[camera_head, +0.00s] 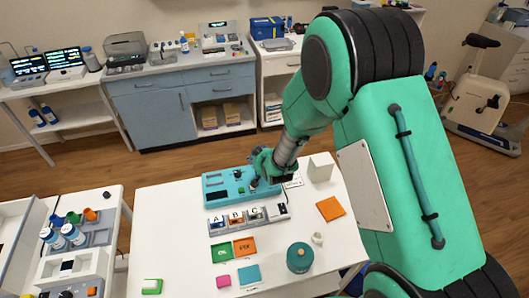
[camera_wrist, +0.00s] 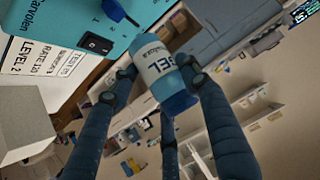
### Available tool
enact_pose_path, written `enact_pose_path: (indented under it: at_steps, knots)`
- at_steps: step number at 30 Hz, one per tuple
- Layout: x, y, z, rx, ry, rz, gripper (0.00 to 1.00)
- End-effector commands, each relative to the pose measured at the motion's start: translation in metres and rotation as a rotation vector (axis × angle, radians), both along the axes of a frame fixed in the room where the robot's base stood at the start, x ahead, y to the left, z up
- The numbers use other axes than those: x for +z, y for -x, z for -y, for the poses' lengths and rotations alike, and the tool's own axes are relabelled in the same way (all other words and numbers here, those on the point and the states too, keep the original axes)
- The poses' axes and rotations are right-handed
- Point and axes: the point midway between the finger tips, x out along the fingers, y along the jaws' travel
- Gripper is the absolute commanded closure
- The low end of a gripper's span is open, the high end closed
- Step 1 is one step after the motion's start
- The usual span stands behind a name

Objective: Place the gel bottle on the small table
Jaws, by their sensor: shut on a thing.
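In the head view my gripper (camera_head: 262,172) is over the back of the white table (camera_head: 165,225), by the teal device (camera_head: 222,188). The bottle cannot be made out there, and whether it touches anything below is unclear. I cannot tell which table is the small one.
The white table also bears a grey tray with A, B, C marks (camera_head: 245,222), a white block (camera_head: 320,167), an orange square (camera_head: 330,208) and a teal round container (camera_head: 300,257). A left table (camera_head: 108,205) holds bottles (camera_head: 72,235). The white table's front left is fairly clear.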

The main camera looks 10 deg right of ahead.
Motion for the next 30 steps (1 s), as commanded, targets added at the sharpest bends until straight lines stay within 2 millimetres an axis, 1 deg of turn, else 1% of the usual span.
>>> enact_pose_path:
  at_steps: [1, 5, 6, 11, 15, 17, 21, 23, 30]
  knots:
    - [0.003, -0.003, -0.014, 0.018, 0.002, 0.001, 0.88]
    - [0.008, -0.009, -0.051, 0.062, 0.006, 0.003, 0.88]
    - [0.009, -0.011, -0.064, 0.078, 0.007, 0.004, 0.88]
    - [0.014, -0.014, -0.119, 0.141, 0.012, 0.003, 0.88]
    - [0.019, -0.014, -0.168, 0.196, 0.015, 0.005, 0.88]
    - [0.021, -0.013, -0.189, 0.221, 0.018, 0.005, 0.88]
    - [0.025, -0.007, -0.239, 0.277, 0.020, 0.007, 0.88]
    - [0.027, -0.004, -0.260, 0.300, 0.022, 0.006, 0.88]
    - [0.035, 0.017, -0.346, 0.397, 0.026, 0.008, 0.88]
